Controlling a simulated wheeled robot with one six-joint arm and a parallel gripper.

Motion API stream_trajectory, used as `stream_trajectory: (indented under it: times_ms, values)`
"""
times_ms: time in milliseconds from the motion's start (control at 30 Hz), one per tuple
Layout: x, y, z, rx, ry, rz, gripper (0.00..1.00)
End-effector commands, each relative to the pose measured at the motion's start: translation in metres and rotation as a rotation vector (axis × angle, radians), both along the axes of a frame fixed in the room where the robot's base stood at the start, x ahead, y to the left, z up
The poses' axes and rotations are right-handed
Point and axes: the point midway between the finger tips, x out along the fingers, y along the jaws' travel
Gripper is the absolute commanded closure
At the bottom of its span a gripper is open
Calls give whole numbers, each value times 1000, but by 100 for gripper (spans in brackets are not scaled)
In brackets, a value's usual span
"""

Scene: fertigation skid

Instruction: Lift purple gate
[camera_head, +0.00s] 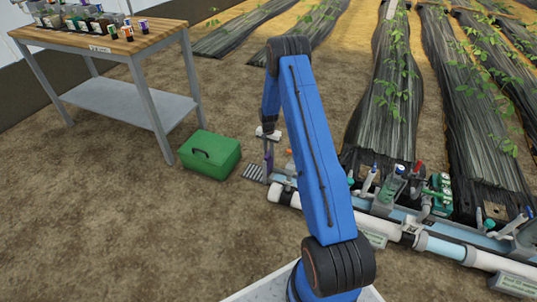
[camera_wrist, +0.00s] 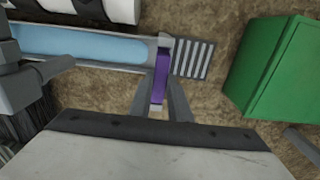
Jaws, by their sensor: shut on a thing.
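The purple gate (camera_wrist: 161,72) is a narrow upright plate at the end of a light blue channel (camera_wrist: 85,44) in the wrist view. My gripper (camera_wrist: 165,103) has its two grey fingers closed on the gate's near part. In the head view the purple gate (camera_head: 268,160) shows as a small strip below my gripper (camera_head: 268,140), beside the pipe's left end. The frames do not show clearly whether the gate's lower edge is seated or raised.
A slatted grate (camera_wrist: 194,58) lies right of the gate. A green box (camera_head: 209,155) stands on the soil to the left in the head view. White pipes with valves (camera_head: 390,185) run to the right. A workbench (camera_head: 110,40) with bottles stands at upper left. The foreground soil is clear.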

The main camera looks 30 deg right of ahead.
Motion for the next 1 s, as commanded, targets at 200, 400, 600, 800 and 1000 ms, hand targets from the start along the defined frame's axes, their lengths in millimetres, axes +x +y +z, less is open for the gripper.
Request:
stream_trajectory:
  times_ms: [200, 400, 600, 800, 1000]
  values:
    - [0, 0, 0, 0, 0, 0, 64]
    - [0, 0, 0, 0, 0, 0, 64]
    - [1, 0, 9, 0, -1, 0, 64]
    - [1, 0, 42, -1, -3, 0, 64]
    - [1, 0, 82, -1, -3, 0, 64]
